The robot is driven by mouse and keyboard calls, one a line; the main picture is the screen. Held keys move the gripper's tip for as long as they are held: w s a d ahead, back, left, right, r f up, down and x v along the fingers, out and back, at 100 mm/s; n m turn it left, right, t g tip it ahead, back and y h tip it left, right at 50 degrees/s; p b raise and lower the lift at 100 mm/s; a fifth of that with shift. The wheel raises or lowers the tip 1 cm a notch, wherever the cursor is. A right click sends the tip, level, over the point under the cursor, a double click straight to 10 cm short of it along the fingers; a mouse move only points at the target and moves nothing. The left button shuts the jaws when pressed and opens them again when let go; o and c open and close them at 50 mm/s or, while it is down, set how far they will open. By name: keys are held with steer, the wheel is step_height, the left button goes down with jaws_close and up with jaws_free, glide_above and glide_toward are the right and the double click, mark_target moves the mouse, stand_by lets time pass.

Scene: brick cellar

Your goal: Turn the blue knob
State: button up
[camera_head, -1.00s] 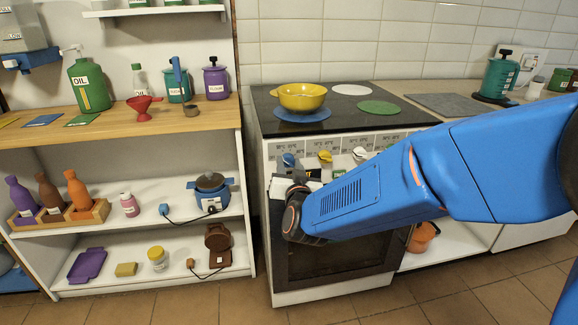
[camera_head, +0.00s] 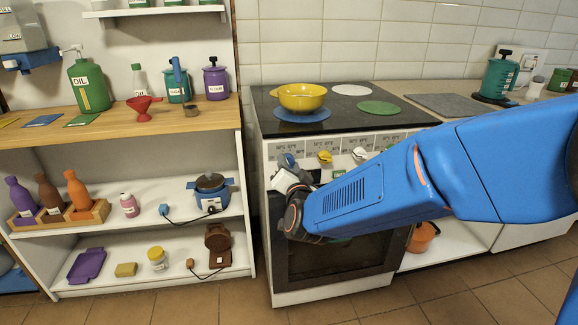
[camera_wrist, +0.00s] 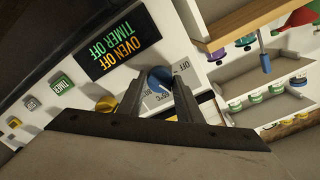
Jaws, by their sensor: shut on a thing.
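The blue knob (camera_head: 287,160) is on the stove's front panel at its left end, partly hidden by my gripper in the head view. In the wrist view the blue knob (camera_wrist: 160,79) sits between my two fingers, its pointer line and the printed dial marks around it. My gripper (camera_wrist: 158,88) is shut on the knob, one finger on each side. In the head view my gripper (camera_head: 289,172) reaches the panel from below and in front.
Yellow (camera_head: 325,156) and white (camera_head: 360,153) knobs sit to the right on the panel. A yellow pot (camera_head: 302,97) stands on the blue burner disc (camera_head: 290,115). A shelf unit (camera_head: 130,226) with several items stands left of the stove.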

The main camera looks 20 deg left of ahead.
steer(key=o, duration=1)
steer(key=shift+s, duration=0.1)
steer(key=v, duration=1.7)
steer(key=shift+s+d, duration=0.1)
steer(key=shift+s, duration=0.05)
